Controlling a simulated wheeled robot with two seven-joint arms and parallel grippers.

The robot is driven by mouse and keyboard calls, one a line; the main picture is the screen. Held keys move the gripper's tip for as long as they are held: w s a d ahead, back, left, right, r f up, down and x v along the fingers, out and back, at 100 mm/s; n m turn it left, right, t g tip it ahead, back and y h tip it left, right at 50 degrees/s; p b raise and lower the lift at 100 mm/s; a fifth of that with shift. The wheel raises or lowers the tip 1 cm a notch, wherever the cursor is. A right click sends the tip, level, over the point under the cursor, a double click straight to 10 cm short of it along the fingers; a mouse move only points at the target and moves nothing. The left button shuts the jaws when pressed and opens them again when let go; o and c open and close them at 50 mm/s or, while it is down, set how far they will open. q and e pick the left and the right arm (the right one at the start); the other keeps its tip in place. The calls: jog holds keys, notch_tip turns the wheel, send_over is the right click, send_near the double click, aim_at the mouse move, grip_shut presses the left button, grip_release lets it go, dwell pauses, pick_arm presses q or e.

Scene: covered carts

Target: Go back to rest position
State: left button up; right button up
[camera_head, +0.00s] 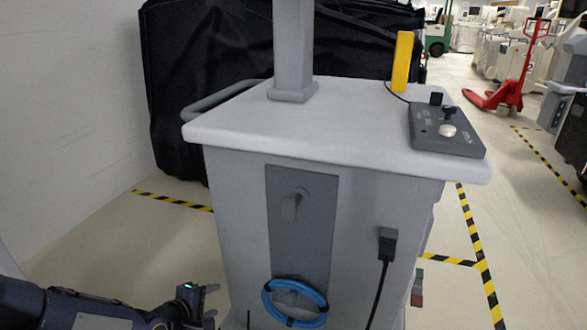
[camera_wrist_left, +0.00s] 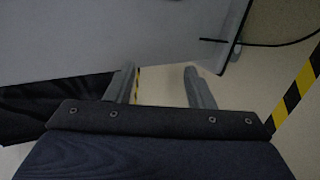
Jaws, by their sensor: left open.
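My left gripper (camera_head: 212,303) is low at the bottom left of the head view, in front of the lower left part of a grey cart (camera_head: 240,215). It is open and empty. In the left wrist view its two fingers (camera_wrist_left: 162,82) stand apart, with floor and the cart's grey side (camera_wrist_left: 120,35) beyond them. I cannot tell how near the fingertips are to the cart. My right gripper is not in view.
The cart carries a control box (camera_head: 440,142), a yellow post (camera_head: 402,62), a hanging blue cable coil (camera_head: 268,301) and a plugged-in black cable (camera_head: 379,290). A black-covered object (camera_head: 195,60) stands behind. A red pallet jack (camera_head: 505,92) stands far right. Striped tape (camera_head: 484,268) marks the floor.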

pick_arm(q)
jog(key=s+a+r+m+g+y, duration=0.2)
jog(key=s+a+r+m+y, duration=0.15)
jog(key=s+r+m, duration=0.55)
jog(key=s+d+r+m+g+h, duration=0.1)
jog(key=s+r+m, duration=0.1)
jog(key=s, duration=0.6)
jog(key=s+d+r+m+g+h, duration=0.1)
jog(key=s+d+r+m+h, duration=0.1)
jog(key=s, duration=0.6)
notch_tip(320, 180, up, 32)
jog(key=p, duration=3.1)
jog(key=shift+s+f+p, duration=0.25)
jog(key=shift+s+p, duration=0.1)
jog(key=shift+p, duration=0.05)
